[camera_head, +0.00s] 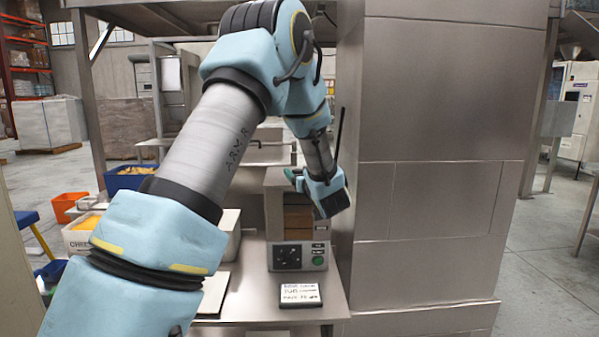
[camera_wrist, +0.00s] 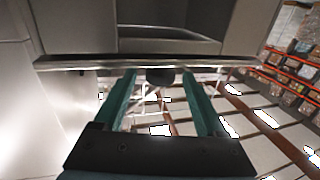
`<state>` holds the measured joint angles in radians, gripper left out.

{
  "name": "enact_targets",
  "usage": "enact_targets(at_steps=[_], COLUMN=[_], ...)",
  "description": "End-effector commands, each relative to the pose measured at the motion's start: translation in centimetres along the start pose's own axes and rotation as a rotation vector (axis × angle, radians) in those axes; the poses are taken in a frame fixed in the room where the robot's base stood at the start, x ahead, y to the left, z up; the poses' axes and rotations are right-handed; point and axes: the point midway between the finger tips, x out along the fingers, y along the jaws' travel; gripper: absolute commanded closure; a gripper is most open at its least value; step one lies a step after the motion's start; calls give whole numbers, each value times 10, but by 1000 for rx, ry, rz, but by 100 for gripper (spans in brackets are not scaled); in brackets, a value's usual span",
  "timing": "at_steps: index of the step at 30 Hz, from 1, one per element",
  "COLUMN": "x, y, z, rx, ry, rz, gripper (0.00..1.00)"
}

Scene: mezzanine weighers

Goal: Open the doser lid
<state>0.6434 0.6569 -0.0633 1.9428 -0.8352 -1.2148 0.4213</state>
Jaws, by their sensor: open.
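The doser (camera_head: 298,257) stands on the steel bench, with a dark dial panel and a green button low on its front. My arm covers part of its upper body. In the wrist view a thin metal edge (camera_wrist: 90,63), apparently the lid's, crosses the picture, with a dark recess beyond it. My gripper (camera_head: 296,178) is at the doser's top right.
A large steel cabinet (camera_head: 430,200) stands close on the right. A small sign (camera_head: 300,294) lies on the bench (camera_head: 325,312) in front of the doser. An orange bin (camera_head: 66,207) and a blue bin (camera_head: 128,178) stand at the left.

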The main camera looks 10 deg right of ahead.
Motion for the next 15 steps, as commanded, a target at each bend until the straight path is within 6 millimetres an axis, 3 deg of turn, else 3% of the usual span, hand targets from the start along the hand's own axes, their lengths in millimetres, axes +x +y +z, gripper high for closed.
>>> enact_targets(at_steps=[3,15], x=[0,0], y=[0,0], z=[0,0], rx=[0,-1], ry=[0,0], rz=[0,0], gripper=[26,72])
